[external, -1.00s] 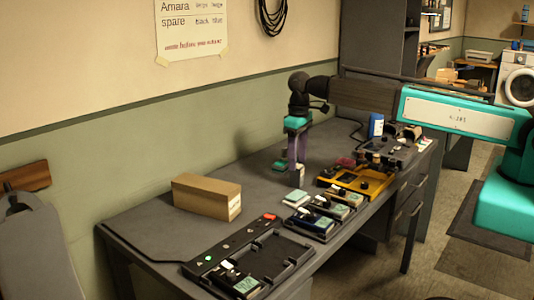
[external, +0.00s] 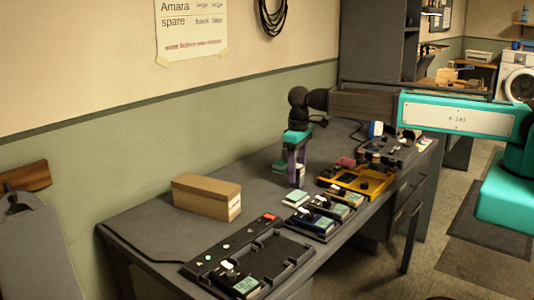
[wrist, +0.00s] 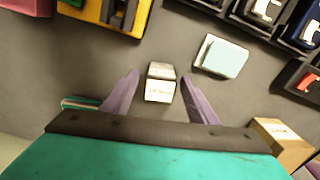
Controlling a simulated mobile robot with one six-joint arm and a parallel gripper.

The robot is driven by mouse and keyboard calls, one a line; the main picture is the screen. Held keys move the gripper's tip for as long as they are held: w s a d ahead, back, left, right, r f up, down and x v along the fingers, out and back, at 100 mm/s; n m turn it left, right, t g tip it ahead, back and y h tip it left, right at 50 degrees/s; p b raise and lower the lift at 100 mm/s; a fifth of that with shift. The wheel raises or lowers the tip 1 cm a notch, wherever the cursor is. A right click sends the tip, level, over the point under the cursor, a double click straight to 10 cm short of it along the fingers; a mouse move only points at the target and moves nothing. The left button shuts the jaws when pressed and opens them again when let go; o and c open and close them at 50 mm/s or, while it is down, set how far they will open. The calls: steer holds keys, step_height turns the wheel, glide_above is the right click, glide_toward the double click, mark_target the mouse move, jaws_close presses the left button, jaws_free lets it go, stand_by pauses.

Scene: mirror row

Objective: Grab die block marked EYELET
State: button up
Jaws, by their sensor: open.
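My gripper (external: 297,168) hangs above the desk with its purple fingers pointing down. In the wrist view its fingers (wrist: 160,77) are open, one on each side of a small pale block (wrist: 159,90). The block has a grey top and a white face with a small label too blurred to read, so I cannot tell if it says EYELET. There is a visible gap on both sides of the block. In the external view the block (external: 298,181) shows partly below and between the fingers.
A pale green-topped block (wrist: 222,57) lies right of the fingers in the wrist view. A green block lies left (wrist: 80,103). A yellow fixture (external: 355,181), a cardboard box (external: 206,197) and a black tray (external: 272,262) stand on the grey desk.

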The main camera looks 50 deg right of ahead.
steer(key=shift+f, duration=0.25)
stand_by(0.4)
steer(key=c, duration=1.3)
steer(key=shift+r, duration=0.15)
steer(key=shift+r+b, duration=1.25)
steer(key=shift+r, duration=3.65)
